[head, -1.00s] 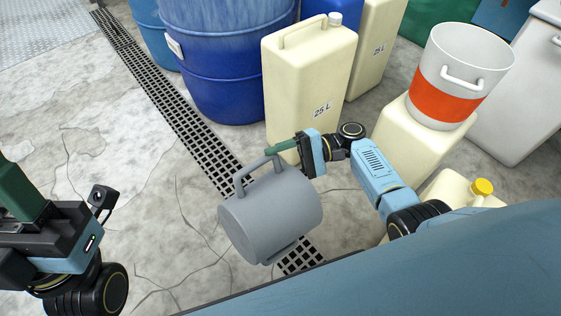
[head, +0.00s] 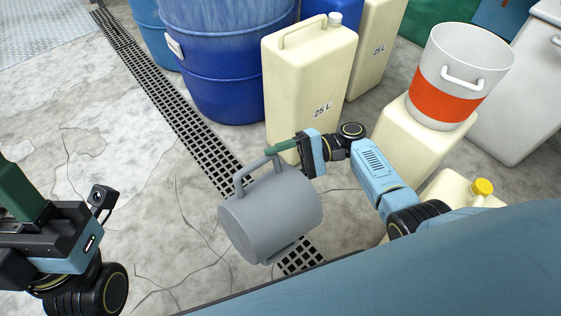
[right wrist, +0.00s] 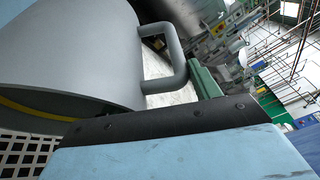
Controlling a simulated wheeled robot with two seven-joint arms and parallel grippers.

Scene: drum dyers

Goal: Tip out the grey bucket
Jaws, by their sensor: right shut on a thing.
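The grey bucket (head: 272,215) hangs tilted on its side over the floor drain in the head view, its base facing the lower left. Its mouth is turned away, so I cannot see the inside there. My right gripper (head: 278,149) is shut on the bucket's handle at the upper side. In the right wrist view the bucket (right wrist: 70,50) fills the upper left, and its handle (right wrist: 180,62) meets the green finger. My left gripper (head: 18,185) is at the left edge, away from the bucket; its fingertips are not clear enough to tell open from shut.
A long floor drain grate (head: 185,125) runs diagonally under the bucket. A blue drum (head: 228,70) and a cream 25 L canister (head: 305,85) stand behind. A white bucket with an orange band (head: 450,90) sits on another cream canister (head: 405,150). Cracked floor at left is free.

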